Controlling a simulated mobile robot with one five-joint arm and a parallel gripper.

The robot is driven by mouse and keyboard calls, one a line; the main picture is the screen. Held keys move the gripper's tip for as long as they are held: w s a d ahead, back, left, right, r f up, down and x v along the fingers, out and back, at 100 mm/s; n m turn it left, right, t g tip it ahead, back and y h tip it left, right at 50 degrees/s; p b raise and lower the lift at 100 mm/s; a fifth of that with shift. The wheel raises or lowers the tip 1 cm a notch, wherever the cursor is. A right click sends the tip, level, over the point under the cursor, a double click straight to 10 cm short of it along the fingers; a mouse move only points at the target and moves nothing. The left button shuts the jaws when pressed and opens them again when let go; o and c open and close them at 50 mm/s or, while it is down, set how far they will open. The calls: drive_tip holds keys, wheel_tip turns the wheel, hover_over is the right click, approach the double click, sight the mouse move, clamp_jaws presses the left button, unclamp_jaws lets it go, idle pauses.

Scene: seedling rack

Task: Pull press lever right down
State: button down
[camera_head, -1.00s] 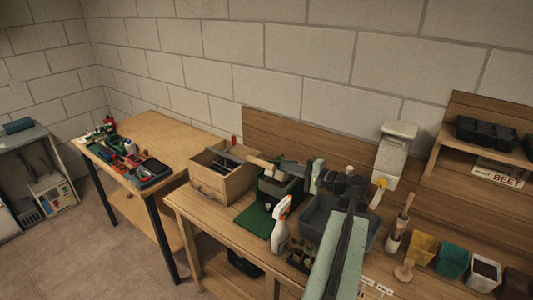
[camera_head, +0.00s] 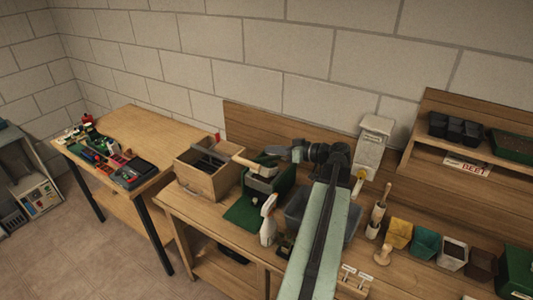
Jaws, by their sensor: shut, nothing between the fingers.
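A dark green press (camera_head: 282,184) stands on the bench with a green board (camera_head: 243,214) in front of it. A pale wooden lever bar (camera_head: 248,164) slants across its top, its left end higher. I take this bar for the press lever; its right-hand end is hard to make out. My gripper (camera_head: 275,150) is shut and empty, pointing left from the dark wrist. It appears just above and behind the bar's right part. Whether it touches the bar cannot be told. My arm hides part of the bench.
A wooden box (camera_head: 198,182) stands left of the press. A white spray bottle (camera_head: 268,222) stands in front, and a grey tub (camera_head: 296,208) lies partly behind my arm. A pale dispenser (camera_head: 372,147) is on the right, with several pots (camera_head: 425,245) beyond.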

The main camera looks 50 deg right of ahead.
drive_tip(key=w+a+f+b, duration=0.1)
drive_tip(key=w+f, duration=0.1)
drive_tip(key=w+f+b, duration=0.2)
drive_tip(key=w, duration=0.1)
drive_tip(key=w+a+f+b, duration=0.1)
drive_tip(key=w+b, duration=0.1)
drive_tip(key=shift+w+a+f, duration=0.25)
drive_tip(key=shift+a+f, duration=0.05)
drive_tip(key=shift+f, duration=0.1)
